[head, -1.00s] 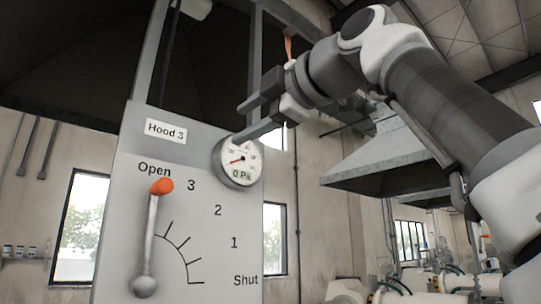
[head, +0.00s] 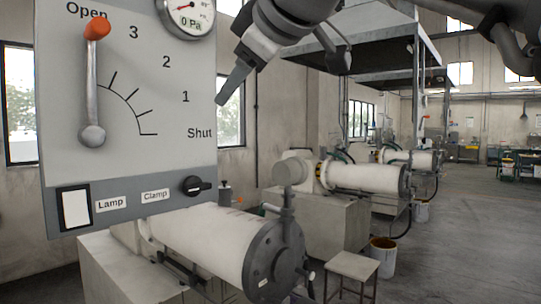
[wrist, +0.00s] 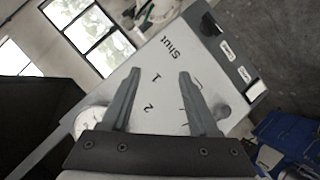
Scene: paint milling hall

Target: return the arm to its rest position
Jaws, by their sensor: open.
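My gripper (head: 283,82) is at the top middle of the head view, in front of and beside the right edge of the grey Hood 3 panel (head: 140,160). Its two fingers are apart with nothing between them; it also shows in the wrist view (wrist: 159,75), facing the panel's face and its printed numbers. The lever (head: 93,85) with its orange knob points up at Open, and the gripper is clear of it. The gauge (head: 190,14) reads 0 Pa. Most of my arm is out of the head view, cut off at the top.
Below the panel stands a white horizontal mill (head: 205,245), with another mill (head: 355,176) behind. A stool (head: 350,268) and a bucket (head: 383,255) stand on the floor. The floor (head: 470,240) at the right is open. Blue items (wrist: 285,135) show low right in the wrist view.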

